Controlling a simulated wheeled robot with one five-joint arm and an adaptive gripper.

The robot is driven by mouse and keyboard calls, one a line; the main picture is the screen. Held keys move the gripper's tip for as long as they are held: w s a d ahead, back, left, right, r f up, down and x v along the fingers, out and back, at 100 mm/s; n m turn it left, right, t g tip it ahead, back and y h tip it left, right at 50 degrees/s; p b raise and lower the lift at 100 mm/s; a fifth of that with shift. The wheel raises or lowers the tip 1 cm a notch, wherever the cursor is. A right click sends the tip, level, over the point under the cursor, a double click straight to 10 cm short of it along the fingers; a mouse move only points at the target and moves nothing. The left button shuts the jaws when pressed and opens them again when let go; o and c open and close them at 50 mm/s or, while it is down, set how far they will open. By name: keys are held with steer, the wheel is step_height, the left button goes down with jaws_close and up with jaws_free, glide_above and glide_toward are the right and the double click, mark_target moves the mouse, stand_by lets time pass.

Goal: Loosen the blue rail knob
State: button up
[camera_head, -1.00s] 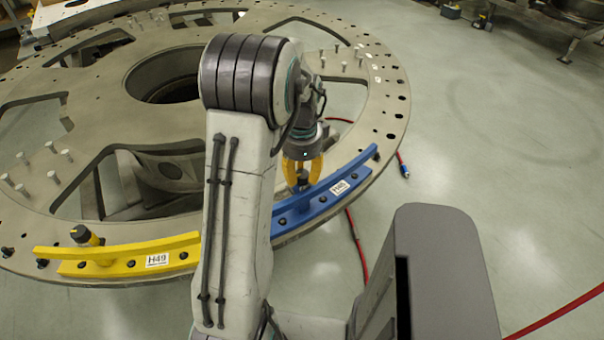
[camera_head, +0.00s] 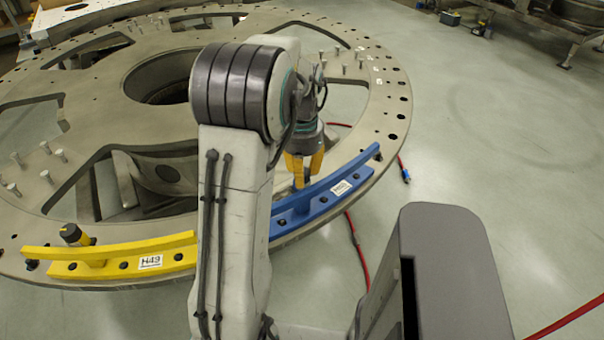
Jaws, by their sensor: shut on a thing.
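The blue rail (camera_head: 325,200) with a white label is fixed along the near right rim of the large grey turret plate. Its knob (camera_head: 307,181) stands on the rail's left half, dark and mostly hidden by the fingers. My gripper (camera_head: 303,175) points down over the rail, with its yellow fingers shut around the knob. My arm covers the rail's left end.
A yellow rail (camera_head: 110,262) marked H49, with its own black-topped knob (camera_head: 74,234), lies on the plate's near left rim. The turret plate (camera_head: 395,105) carries several upright pins. A red hose (camera_head: 358,250) lies on the floor. Floor at the right is open.

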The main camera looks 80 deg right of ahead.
steer(key=n, duration=0.4)
steer(key=shift+f+n, duration=0.15)
steer(key=shift+n, duration=2.35)
steer(key=o, duration=1.2)
step_height(320, 180, up, 12)
